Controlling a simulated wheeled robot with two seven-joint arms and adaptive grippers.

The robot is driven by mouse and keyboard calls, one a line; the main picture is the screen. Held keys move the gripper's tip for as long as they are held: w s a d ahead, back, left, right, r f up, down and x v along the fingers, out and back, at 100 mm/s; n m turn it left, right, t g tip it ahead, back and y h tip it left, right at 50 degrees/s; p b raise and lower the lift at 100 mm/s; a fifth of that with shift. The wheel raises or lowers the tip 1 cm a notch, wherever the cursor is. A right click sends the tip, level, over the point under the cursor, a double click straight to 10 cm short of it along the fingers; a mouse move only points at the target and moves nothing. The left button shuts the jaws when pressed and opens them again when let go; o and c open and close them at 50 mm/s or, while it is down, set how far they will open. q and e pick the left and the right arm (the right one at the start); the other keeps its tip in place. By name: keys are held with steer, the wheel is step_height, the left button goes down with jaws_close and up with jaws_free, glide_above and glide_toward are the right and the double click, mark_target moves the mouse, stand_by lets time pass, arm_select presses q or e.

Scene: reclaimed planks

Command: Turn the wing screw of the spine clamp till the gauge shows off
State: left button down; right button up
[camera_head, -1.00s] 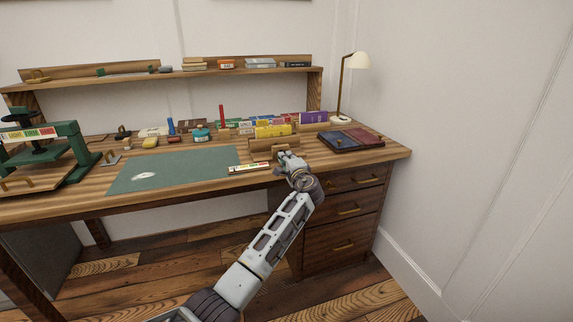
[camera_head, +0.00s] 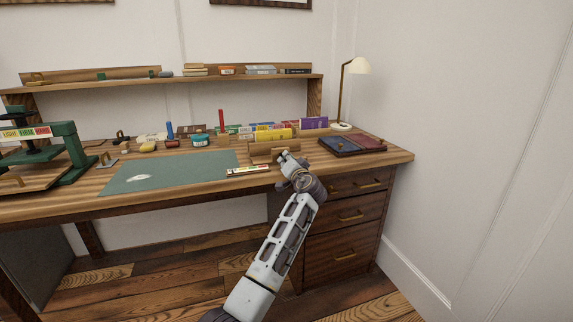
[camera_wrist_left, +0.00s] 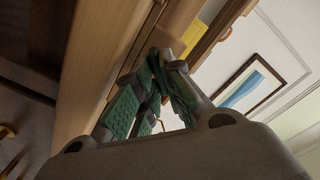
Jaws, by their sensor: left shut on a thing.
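The spine clamp (camera_head: 262,150) is a wooden block-like piece near the front edge of the desk, right of the green mat. A small pale gauge strip (camera_head: 248,170) with coloured patches lies in front of it; its reading is too small to make out. My left gripper (camera_head: 284,157) is at the clamp's right front side, shut on the wing screw, which its fingers mostly hide. In the left wrist view, the green-padded fingers (camera_wrist_left: 158,70) close together against the wooden clamp (camera_wrist_left: 182,18). My right gripper is not in view.
A green mat (camera_head: 165,173) covers the desk's middle. A green press (camera_head: 65,150) stands at the left. Coloured books (camera_head: 272,134) stand behind the clamp, with a dark two-part tray (camera_head: 350,147) and a lamp (camera_head: 356,68) at the right. Drawers (camera_head: 348,216) sit below.

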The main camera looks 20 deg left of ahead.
arm_select(q)
steer(key=shift+f+n, duration=0.3)
steer(key=shift+n, duration=0.1)
steer(key=c, duration=1.8)
jaws_free()
steer(key=shift+r, duration=0.1)
steer(key=shift+r, duration=0.2)
step_height(320, 180, up, 10)
steer(key=shift+f, duration=0.15)
